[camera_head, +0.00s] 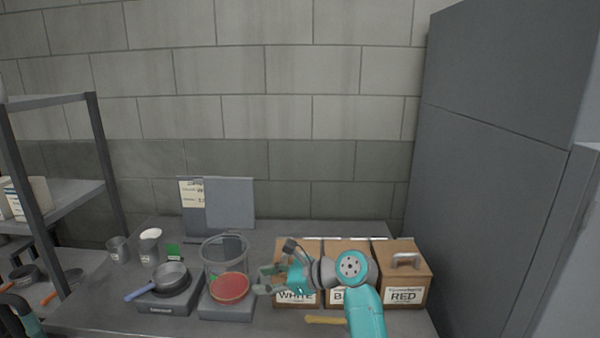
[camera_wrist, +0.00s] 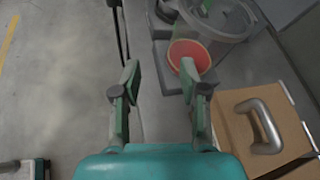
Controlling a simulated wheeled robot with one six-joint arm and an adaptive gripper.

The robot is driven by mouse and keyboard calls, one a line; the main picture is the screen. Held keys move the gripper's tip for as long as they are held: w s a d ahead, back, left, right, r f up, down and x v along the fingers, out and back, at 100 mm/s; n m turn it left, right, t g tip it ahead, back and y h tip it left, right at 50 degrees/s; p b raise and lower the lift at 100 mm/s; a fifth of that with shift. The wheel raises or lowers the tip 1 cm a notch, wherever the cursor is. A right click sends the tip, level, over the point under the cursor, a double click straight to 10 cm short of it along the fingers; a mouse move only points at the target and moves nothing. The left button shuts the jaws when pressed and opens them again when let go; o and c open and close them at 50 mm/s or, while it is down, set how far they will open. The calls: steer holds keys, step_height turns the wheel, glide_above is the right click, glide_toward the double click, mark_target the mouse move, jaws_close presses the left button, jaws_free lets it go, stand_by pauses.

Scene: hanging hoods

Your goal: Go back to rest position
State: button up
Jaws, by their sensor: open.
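My gripper (camera_head: 264,281) is at the end of my teal arm, just right of a red round dish (camera_head: 229,289) and in front of the box labelled WHITE (camera_head: 296,297). In the wrist view my gripper (camera_wrist: 159,72) has its two fingers apart with nothing between them. The red dish (camera_wrist: 188,52) shows beyond the right fingertip, next to a clear round container (camera_wrist: 225,22). In the head view the clear container (camera_head: 224,254) stands behind the red dish. My arm hides part of the middle box (camera_head: 352,251).
A box labelled RED (camera_head: 403,276) with a metal handle stands at the right. A pan (camera_head: 170,276) sits on a dark burner (camera_head: 163,304). Cups (camera_head: 118,249) stand at the back left. A shelf rack (camera_head: 99,150) is at the left and a tall grey cabinet (camera_head: 490,150) at the right.

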steer(key=s+d+f+n+t+h, duration=0.15)
steer(key=s+d+f, duration=0.25)
steer(key=f, duration=0.6)
steer(key=s+d+f+t+h, duration=0.2)
steer(key=s+d+f+t, duration=0.15)
steer(key=f, duration=0.65)
steer(key=s+d+f+n+t+h, duration=0.1)
steer(key=s+d+f+h, duration=0.1)
steer(key=s+d+f, duration=0.3)
steer(key=s+d+f+n+h, duration=0.1)
steer(key=s+f, duration=0.1)
steer(key=s, duration=0.5)
steer(key=s+d+f+n+t+h, duration=0.1)
steer(key=s+d+f+n+h, duration=0.1)
steer(key=s+d+f, duration=0.3)
steer(key=s+d+r+n+t+h, duration=0.1)
steer(key=s+d+r+n+h, duration=0.15)
steer(key=s, duration=0.75)
steer(key=s+d+r+n+t+h, duration=0.1)
steer(key=s+d+r+n, duration=0.15)
steer(key=s, duration=0.65)
steer(key=s+d+r+n+t, duration=0.1)
steer(key=s+d+r+n, duration=0.1)
steer(key=s+r+n, duration=0.6)
steer(key=s+r, duration=0.4)
steer(key=s, duration=0.1)
steer(key=shift+s+d+h, duration=0.4)
steer(key=shift+n, duration=0.25)
